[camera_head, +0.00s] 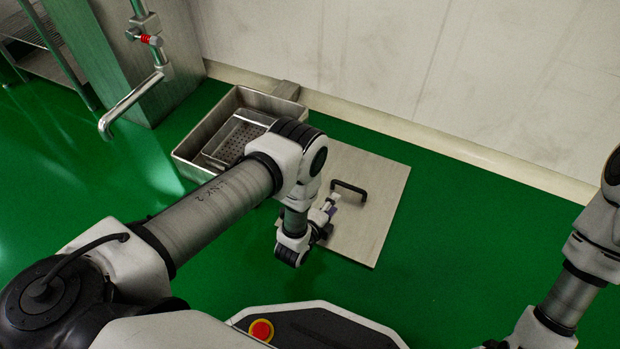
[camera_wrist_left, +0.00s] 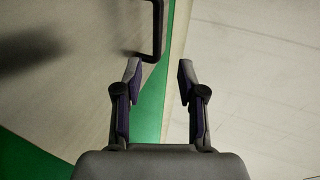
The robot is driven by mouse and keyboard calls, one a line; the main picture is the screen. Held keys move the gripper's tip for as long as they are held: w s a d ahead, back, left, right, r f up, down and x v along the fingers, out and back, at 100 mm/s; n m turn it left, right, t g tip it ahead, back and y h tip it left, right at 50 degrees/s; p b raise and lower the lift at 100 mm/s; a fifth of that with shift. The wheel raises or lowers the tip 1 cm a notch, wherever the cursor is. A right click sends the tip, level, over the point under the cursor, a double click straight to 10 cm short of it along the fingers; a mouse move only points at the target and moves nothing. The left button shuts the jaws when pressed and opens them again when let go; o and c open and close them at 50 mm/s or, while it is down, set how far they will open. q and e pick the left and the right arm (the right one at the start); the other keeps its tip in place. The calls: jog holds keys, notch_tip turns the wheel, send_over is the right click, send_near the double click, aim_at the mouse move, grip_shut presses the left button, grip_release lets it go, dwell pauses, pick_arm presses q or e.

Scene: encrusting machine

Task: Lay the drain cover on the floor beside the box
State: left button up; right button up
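The drain cover (camera_head: 375,225) is a flat, pale metal square with a black bar handle (camera_head: 349,187). It lies at the right of the metal box (camera_head: 185,160), partly hidden by my left arm. My left gripper (camera_head: 331,205) is over the cover, close to the handle. In the left wrist view, the gripper (camera_wrist_left: 160,68) is open with nothing between its fingers. The black handle (camera_wrist_left: 159,30) stands just beyond the fingertips, and the cover (camera_wrist_left: 70,90) fills the left side. My right gripper is out of view; only its arm shows at right.
A perforated metal tray (camera_head: 228,143) sits inside the box. A pale wall (camera_head: 430,70) with a baseboard runs behind. A bent metal pipe (camera_head: 130,100) and a steel cabinet (camera_head: 150,60) stand at upper left. Green floor (camera_head: 460,235) is clear right of the cover.

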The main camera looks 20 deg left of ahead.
pick_arm(q)
jog(key=shift+a+f, duration=0.1)
jog(key=s+a+n+g, duration=0.2)
jog(key=s+n, duration=0.1)
jog(key=s+a+n+g+y, duration=0.1)
jog(key=shift+s+a+f, duration=0.25)
jog(key=shift+a+f, duration=0.1)
jog(key=s+a+n+g, duration=0.1)
jog(key=s+n+g, duration=0.1)
jog(key=s+n, duration=0.1)
jog(key=s+a+n+g, duration=0.1)
jog(key=s, duration=0.1)
jog(key=shift+s+a+r+y, duration=0.2)
jog(key=shift+a+y, duration=0.1)
jog(key=shift+y, duration=0.1)
jog(key=s+a+r+n+g, duration=0.1)
jog(key=s+r+n+g, duration=0.1)
jog(key=s+n, duration=0.2)
jog(key=s+a+r+n+g, duration=0.1)
jog(key=s+r+n+g, duration=0.1)
jog(key=s, duration=0.7)
jog(key=s+a+r+n+g, duration=0.1)
jog(key=s+r+n+g, duration=0.2)
jog(key=s+n, duration=0.2)
jog(key=shift+s+n+g, duration=0.4)
jog(key=shift+s, duration=0.4)
jog(key=shift+r, duration=0.15)
